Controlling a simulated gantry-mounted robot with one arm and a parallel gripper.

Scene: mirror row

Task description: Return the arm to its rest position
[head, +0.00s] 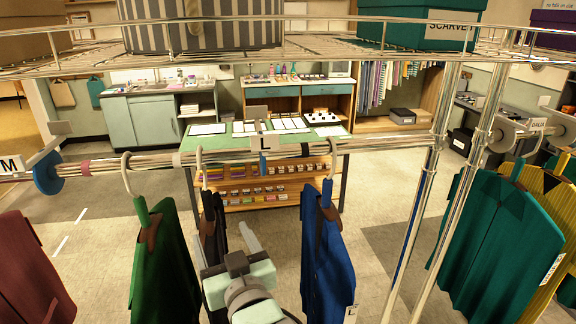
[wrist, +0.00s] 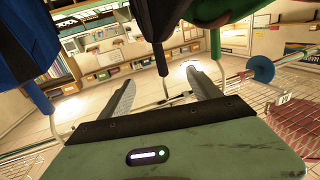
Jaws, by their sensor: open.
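My gripper (head: 222,242) is in the lower middle of the head view, below the rail (head: 290,149) and between the hanging garments. In the wrist view the two grey fingers of my gripper (wrist: 158,95) stand apart with nothing between them. A green garment (head: 165,255) hangs to the left of it and a blue garment (head: 328,260) to the right. A dark garment (head: 211,222) hangs just behind my gripper, partly hidden by it. In the wrist view the blue garment (wrist: 28,50) is at the left and the dark garment (wrist: 156,30) is close above the fingers.
A wire shelf (head: 300,50) above the rail holds a striped round box (head: 205,25) and a teal box (head: 420,22). Chrome uprights (head: 425,200) stand to the right. A maroon garment (head: 32,270) hangs at far left, and teal (head: 495,235) and yellow garments at far right.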

